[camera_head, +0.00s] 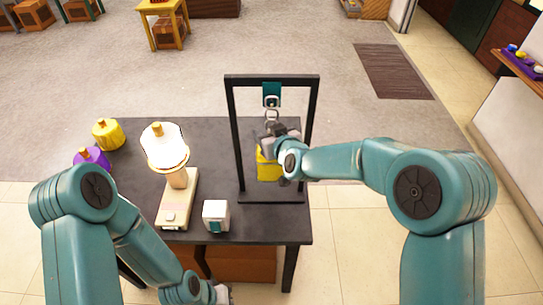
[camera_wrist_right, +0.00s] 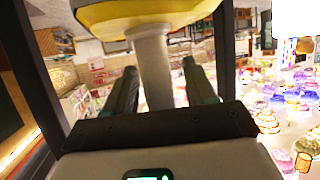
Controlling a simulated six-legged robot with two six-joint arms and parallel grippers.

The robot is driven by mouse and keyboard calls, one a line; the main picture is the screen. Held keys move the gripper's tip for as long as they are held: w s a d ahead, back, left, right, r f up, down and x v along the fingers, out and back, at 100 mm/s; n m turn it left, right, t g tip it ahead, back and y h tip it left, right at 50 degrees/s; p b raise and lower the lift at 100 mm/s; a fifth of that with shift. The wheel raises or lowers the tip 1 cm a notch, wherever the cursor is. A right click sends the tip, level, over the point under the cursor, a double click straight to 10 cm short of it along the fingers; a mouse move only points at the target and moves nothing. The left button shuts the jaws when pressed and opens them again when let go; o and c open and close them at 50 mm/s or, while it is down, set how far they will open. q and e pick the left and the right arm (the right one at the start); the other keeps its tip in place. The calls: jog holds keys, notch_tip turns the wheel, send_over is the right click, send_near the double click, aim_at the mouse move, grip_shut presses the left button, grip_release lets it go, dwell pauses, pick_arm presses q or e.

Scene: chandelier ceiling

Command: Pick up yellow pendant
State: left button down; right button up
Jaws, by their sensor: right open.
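The yellow pendant (camera_head: 267,169) hangs inside a black stand (camera_head: 235,135), below a ring on a teal mount (camera_head: 271,95). My right gripper (camera_head: 278,140) is in front of it and hides its upper part. In the right wrist view, the yellow body (camera_wrist_right: 150,14) is at the top and a pale stem (camera_wrist_right: 153,60) comes from it. The open fingers of my right gripper (camera_wrist_right: 160,86) stand on either side of this stem, with gaps visible. My left gripper (camera_head: 222,293) is low near the table's front, mostly hidden by its arm; its jaws are unclear.
The dark table (camera_head: 125,180) also holds a lit lamp (camera_head: 165,147) on a wooden base, a white-and-teal box (camera_head: 216,215), a yellow piece (camera_head: 107,133) and a purple piece (camera_head: 91,156). The stand's posts are close to my right gripper.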

jog(key=shift+w, duration=0.15)
jog(key=shift+c, duration=0.3)
grip_shut()
jog(key=shift+r, duration=0.15)
dwell(0.9)
